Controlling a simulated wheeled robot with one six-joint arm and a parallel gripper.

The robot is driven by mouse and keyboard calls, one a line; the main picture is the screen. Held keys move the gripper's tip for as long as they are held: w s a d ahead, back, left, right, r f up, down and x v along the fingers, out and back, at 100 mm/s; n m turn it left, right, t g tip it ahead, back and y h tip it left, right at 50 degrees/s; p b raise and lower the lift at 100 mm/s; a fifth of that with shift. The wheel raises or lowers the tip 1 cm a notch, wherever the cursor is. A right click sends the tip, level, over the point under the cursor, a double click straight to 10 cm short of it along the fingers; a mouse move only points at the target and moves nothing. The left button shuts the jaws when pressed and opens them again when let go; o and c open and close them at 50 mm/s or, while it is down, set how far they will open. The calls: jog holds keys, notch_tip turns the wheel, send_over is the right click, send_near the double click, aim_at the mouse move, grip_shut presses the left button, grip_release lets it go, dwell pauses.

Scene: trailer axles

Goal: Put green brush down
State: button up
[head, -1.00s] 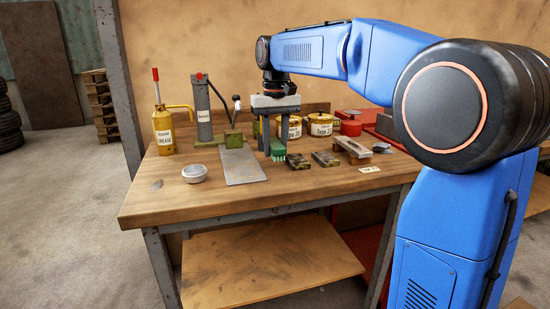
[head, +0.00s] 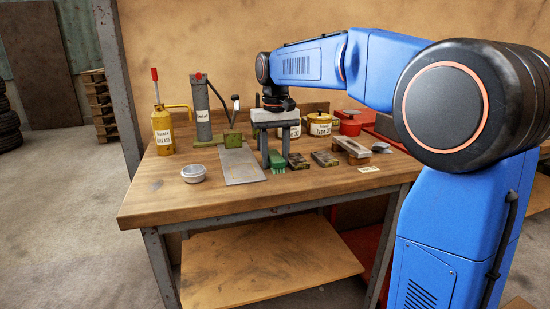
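The green brush (head: 277,160) is between the two fingers of my gripper (head: 275,158), bristles downward, over the front middle of the workbench (head: 225,203). A finger stands close against each side of the brush, and the gripper appears shut on it. The brush is very low, at or just above the bench top; I cannot tell whether the bristles touch the wood.
A metal plate (head: 241,166) lies just left of the brush, and a small round tin (head: 194,173) further left. Dark boxes (head: 325,159) and a wooden-backed brush (head: 352,147) lie to the right. Yellow tins (head: 319,124) stand behind. The bench's front left is clear.

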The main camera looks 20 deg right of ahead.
aim_at(275, 155)
notch_tip(275, 155, up, 12)
jog(key=shift+r, duration=0.15)
dwell(0.4)
jog(key=s+d+f+t, duration=0.1)
jog(key=s+d+f, duration=0.1)
jog(key=s+f, duration=0.5)
jog(key=s+d+f+t, duration=0.2)
jog(key=s+d+f, duration=0.1)
jog(key=s, duration=0.8)
jog(key=s+d+f+t, duration=0.1)
jog(key=s+d+f, duration=0.1)
jog(key=s+f, duration=1.3)
notch_tip(275, 155, down, 3)
jog(key=shift+r+t, duration=0.2)
jog(key=shift+t, duration=0.2)
jog(key=shift+o, duration=0.3)
jog(key=shift+s, duration=0.1)
